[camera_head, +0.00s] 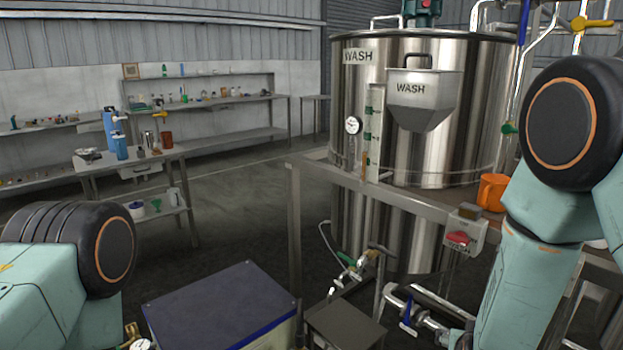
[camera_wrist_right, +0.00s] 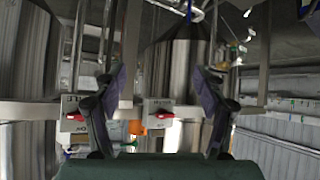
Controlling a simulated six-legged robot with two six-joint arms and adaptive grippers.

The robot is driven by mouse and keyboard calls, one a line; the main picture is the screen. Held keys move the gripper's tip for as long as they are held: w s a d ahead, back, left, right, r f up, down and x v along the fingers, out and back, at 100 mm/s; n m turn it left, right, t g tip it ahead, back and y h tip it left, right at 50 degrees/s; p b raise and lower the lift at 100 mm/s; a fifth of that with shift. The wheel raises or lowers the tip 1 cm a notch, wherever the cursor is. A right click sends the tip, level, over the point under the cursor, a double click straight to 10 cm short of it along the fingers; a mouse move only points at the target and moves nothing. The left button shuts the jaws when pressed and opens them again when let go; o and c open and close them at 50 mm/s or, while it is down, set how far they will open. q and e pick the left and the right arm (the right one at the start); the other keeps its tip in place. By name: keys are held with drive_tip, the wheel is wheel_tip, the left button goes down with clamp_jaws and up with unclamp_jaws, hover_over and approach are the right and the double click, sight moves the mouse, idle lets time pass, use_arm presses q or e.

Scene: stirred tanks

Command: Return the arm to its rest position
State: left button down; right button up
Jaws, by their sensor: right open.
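My right gripper (camera_wrist_right: 159,75) shows in the right wrist view, its two dark fingers spread wide apart with nothing held between them.
A large steel WASH tank (camera_head: 440,70) stands behind a steel bench (camera_head: 400,197). An orange mug (camera_head: 492,192) and a red-switched box (camera_head: 465,230) are near my right arm. A dark-lidded box (camera_head: 220,305), valves and pipes (camera_head: 410,310) lie below. Open floor (camera_head: 235,215) extends at centre left.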

drive_tip(key=s+a+f+n+g+y+b, duration=0.1)
drive_tip(key=s+a+f+g, duration=0.1)
drive_tip(key=s+f, duration=0.4)
drive_tip(key=s+a+f+n+g+y+b, duration=0.1)
drive_tip(key=s+f+g, duration=0.3)
drive_tip(key=s, duration=1.2)
drive_tip(key=s+a+f+n+g+y+b, duration=0.1)
drive_tip(key=s+a+f+g+y, duration=0.1)
drive_tip(key=s+f, duration=0.8)
drive_tip(key=shift+s+a+n+g+b, duration=0.35)
drive_tip(key=shift+s+a+g, duration=0.25)
drive_tip(key=shift+a, duration=0.2)
